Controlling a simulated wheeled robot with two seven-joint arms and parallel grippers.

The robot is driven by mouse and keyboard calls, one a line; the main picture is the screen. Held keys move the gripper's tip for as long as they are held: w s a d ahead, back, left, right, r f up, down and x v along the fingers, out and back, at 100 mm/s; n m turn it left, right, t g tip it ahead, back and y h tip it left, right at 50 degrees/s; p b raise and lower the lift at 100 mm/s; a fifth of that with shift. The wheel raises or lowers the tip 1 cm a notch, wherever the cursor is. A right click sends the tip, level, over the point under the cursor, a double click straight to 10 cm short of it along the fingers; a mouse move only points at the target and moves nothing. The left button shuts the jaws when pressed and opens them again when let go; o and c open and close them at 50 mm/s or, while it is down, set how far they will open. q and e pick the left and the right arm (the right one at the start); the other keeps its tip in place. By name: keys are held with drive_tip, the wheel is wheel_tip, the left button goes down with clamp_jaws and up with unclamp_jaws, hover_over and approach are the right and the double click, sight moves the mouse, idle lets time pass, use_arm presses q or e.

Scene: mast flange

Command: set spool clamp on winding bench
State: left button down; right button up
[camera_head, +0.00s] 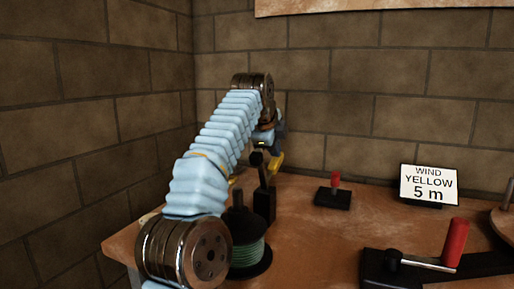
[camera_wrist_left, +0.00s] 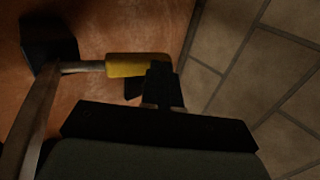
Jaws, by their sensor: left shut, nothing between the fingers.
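My left gripper (camera_head: 271,148) is shut and empty above the back left of the winding bench (camera_head: 315,232). In the left wrist view its dark fingers (camera_wrist_left: 162,76) overlap the end of a yellow handle (camera_wrist_left: 135,66). I cannot tell whether they touch it. The handle sits on a metal rod that runs to a black block (camera_wrist_left: 48,40); this looks like the spool clamp's lever. In the head view a yellow piece (camera_head: 277,161) shows beside the gripper. A spool with green winding (camera_head: 249,254) stands on the bench, partly hidden by my arm. My right gripper is not in view.
A sign (camera_head: 428,185) reads "WIND YELLOW 5 m". A small red-knobbed black base (camera_head: 333,197) stands mid-bench. A red handle (camera_head: 455,243) on a rod and black base is front right. A round wooden piece (camera_head: 504,222) is at the right edge. Brick walls close off the back and left.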

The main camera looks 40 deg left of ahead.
use_arm(q)
drive_tip(key=shift+w+f, duration=0.15)
drive_tip(key=shift+f, duration=0.05)
idle(0.5)
drive_tip(key=v, duration=0.7)
drive_tip(key=shift+s+r, duration=0.2)
drive_tip(key=shift+r, duration=0.1)
drive_tip(key=shift+s, duration=0.1)
